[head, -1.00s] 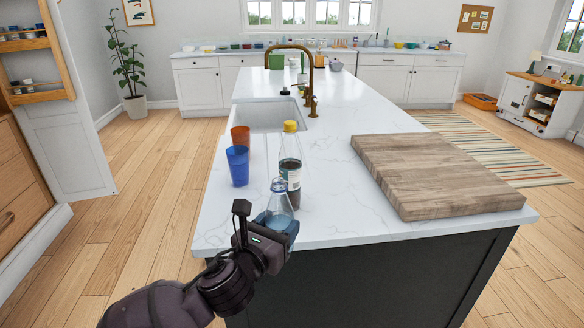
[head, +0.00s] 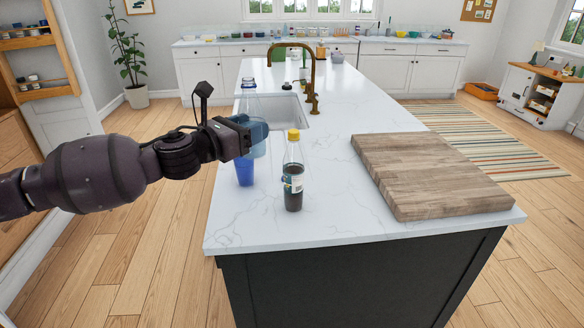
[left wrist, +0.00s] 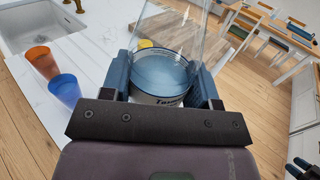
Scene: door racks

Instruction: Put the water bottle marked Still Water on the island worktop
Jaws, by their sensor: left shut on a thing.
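My left gripper (head: 248,135) is shut on a clear water bottle (head: 249,103), held upright above the left side of the island worktop (head: 240,225). In the left wrist view the bottle (left wrist: 165,72) stands between the two blue fingers, with a pale band low on it whose lettering I cannot fully read. In the head view the gripper hides the bottle's lower part and overlaps the blue cup.
A dark bottle with a yellow cap (head: 293,185) stands right of the blue cup (head: 245,172). An orange cup (left wrist: 41,62) shows in the left wrist view. A wooden board (head: 425,175) lies at the right; the sink (head: 285,112) is behind. The worktop's front left is clear.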

